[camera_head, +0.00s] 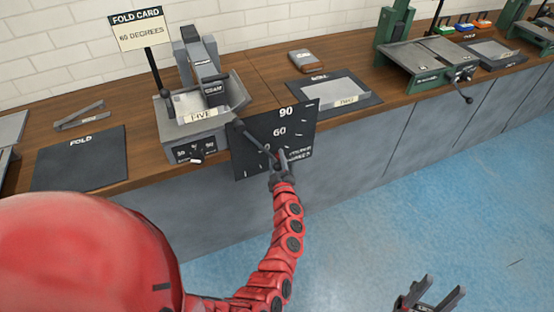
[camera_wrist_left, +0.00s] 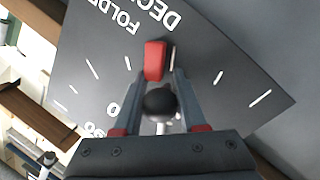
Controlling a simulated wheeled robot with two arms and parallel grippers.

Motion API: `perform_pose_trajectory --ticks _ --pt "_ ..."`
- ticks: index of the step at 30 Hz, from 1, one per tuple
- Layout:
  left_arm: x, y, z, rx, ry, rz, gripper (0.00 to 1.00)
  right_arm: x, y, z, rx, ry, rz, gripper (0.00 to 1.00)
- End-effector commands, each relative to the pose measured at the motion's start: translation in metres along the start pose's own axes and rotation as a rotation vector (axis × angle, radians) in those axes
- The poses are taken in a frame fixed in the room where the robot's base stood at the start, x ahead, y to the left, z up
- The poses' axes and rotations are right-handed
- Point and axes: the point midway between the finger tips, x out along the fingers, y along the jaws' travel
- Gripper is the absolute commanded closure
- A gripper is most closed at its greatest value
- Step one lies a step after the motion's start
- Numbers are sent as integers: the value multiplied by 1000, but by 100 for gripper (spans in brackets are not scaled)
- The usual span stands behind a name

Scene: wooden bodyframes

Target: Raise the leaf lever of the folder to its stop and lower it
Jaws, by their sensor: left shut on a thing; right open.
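The folder (camera_head: 205,118), a grey machine marked FIVE, stands on the wooden bench. A black degree plate (camera_head: 293,118) with marks including 60 and 90 is at its right front. The leaf lever (camera_head: 252,138) slants down across this plate to my left gripper (camera_head: 279,166). In the left wrist view my left gripper (camera_wrist_left: 160,100) is shut on the lever's black ball knob (camera_wrist_left: 159,103). A red piece (camera_wrist_left: 155,60) shows just beyond the knob against the plate. My right gripper (camera_head: 432,299) is open and empty at the lower right, over the floor.
A sign (camera_head: 140,29) reads FOLD CARD 60 DEGREES. A black FOLD mat (camera_head: 80,158) lies left of the folder. A mat with a metal sheet (camera_head: 338,93) lies right of it. Green machines (camera_head: 430,65) stand further right. The blue floor (camera_head: 400,200) before the bench is clear.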

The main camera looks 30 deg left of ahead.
Motion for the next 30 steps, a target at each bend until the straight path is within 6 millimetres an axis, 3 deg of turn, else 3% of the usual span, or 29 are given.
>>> perform_pose_trajectory --ticks 3,30 --pt "0 0 0 0 0 0 100 0 0 0 0 0 0 50" --pt "0 0 0 0 0 0 100 0 0 0 0 0 0 50"
